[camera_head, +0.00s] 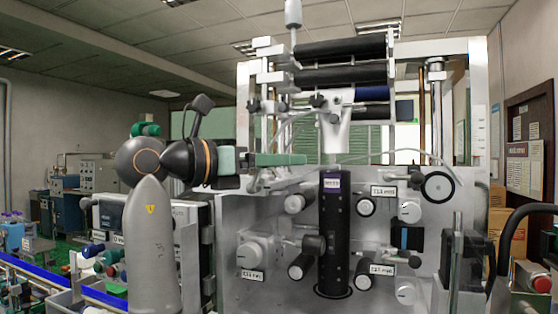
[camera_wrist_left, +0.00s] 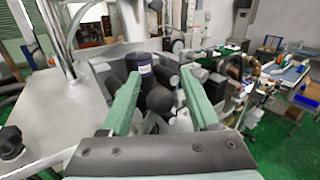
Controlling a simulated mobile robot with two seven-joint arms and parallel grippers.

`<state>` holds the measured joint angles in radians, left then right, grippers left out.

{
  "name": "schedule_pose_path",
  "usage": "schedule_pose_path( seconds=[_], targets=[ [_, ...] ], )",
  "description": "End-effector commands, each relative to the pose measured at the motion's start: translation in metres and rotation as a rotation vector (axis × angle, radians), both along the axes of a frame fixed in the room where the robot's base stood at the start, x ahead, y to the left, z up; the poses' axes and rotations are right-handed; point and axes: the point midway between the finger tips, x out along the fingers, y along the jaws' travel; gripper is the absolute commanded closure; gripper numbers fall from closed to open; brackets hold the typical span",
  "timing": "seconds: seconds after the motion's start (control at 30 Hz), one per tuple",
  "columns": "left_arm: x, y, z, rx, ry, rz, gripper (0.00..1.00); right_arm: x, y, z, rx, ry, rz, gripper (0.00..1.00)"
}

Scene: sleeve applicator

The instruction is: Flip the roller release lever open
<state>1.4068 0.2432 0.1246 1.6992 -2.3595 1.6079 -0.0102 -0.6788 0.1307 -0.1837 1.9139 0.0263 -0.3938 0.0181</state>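The sleeve applicator (camera_head: 232,250) is a grey metal machine filling the middle of the head view. A black vertical roller (camera_head: 333,240) with a purple label stands at its front; it also shows in the left wrist view (camera_wrist_left: 145,75). I cannot tell for certain which part is the roller release lever. My left gripper (camera_head: 302,160) reaches in from the left, at the height of the roller's top. In the left wrist view, its green fingers (camera_wrist_left: 160,78) are spread, with nothing held between them. Rollers and knobs show beyond them. My right gripper is not in view.
Horizontal rollers (camera_head: 341,76) cross the machine's upper frame. White knobs (camera_head: 254,251) and dark rollers stick out of the front panel. A black-rimmed wheel (camera_head: 437,187) is at the right. A conveyor (camera_head: 100,295) runs at the lower left. Green floor (camera_wrist_left: 285,120) shows beyond.

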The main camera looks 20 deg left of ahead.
Motion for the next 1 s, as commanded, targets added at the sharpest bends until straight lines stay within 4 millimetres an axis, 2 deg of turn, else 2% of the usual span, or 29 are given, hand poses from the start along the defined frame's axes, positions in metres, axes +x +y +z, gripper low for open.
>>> schedule_pose_path(
  seconds=[0.07, 0.53, 1.0],
  targets=[
    [-0.0001, 0.0002, 0.0000, 0.000, 0.000, 0.000, 0.46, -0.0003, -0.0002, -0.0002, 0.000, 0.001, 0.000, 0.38],
    [-0.0005, 0.0002, 0.0002, 0.000, 0.000, 0.000, 0.99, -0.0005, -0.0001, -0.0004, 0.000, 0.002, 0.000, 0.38],
    [-0.0005, 0.0020, 0.0006, -0.032, 0.000, 0.000, 1.00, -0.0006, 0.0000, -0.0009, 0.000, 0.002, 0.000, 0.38]
  ],
)
